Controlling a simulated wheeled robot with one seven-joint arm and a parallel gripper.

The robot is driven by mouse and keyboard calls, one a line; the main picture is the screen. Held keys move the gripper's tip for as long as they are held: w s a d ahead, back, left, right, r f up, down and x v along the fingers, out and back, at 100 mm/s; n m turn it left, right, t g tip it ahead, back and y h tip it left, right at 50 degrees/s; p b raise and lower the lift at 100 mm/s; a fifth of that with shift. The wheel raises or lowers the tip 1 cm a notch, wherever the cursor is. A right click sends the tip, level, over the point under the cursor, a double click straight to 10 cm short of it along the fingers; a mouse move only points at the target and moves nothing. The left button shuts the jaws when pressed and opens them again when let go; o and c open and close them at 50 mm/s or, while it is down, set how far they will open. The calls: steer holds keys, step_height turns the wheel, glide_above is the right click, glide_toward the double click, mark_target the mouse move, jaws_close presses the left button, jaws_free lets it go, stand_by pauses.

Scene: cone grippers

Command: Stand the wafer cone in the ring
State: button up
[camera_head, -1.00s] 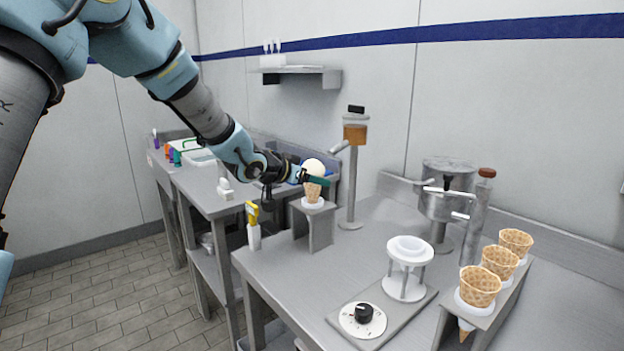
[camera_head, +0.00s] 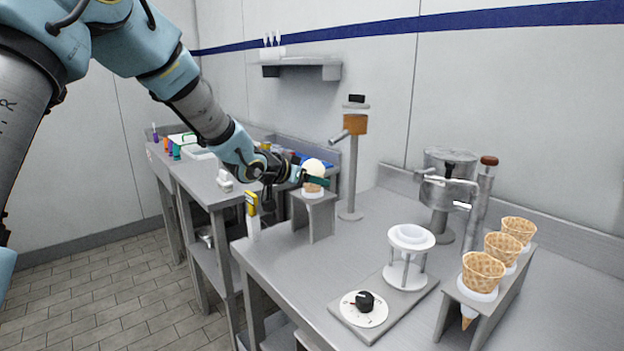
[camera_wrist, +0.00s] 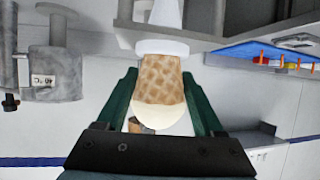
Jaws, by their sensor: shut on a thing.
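The wafer cone (camera_head: 313,186), topped with a pale scoop of ice cream, is held upright between the fingers of my gripper (camera_head: 313,181). It is over the small grey stand (camera_head: 321,219) at the table's left end. The stand's white ring (camera_head: 312,195) is around the cone's lower part. In the wrist view, the dark green fingers are on both sides of the cone (camera_wrist: 162,80), with the white ring (camera_wrist: 162,47) at its narrower end. The cone's tip is hidden, so I cannot tell how deep it sits.
A dispenser post (camera_head: 352,165) stands right behind the stand. A white bottle (camera_head: 253,225) is at its left. A white ringed holder (camera_head: 411,238), a dial (camera_head: 364,308) and a rack of several cones (camera_head: 483,272) are further right.

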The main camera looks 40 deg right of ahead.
steer(key=shift+f+b, duration=0.45)
steer(key=shift+f, duration=0.2)
steer(key=o, duration=0.8)
steer(key=shift+r, duration=0.1)
steer(key=shift+o, duration=0.2)
steer(key=v, duration=1.1)
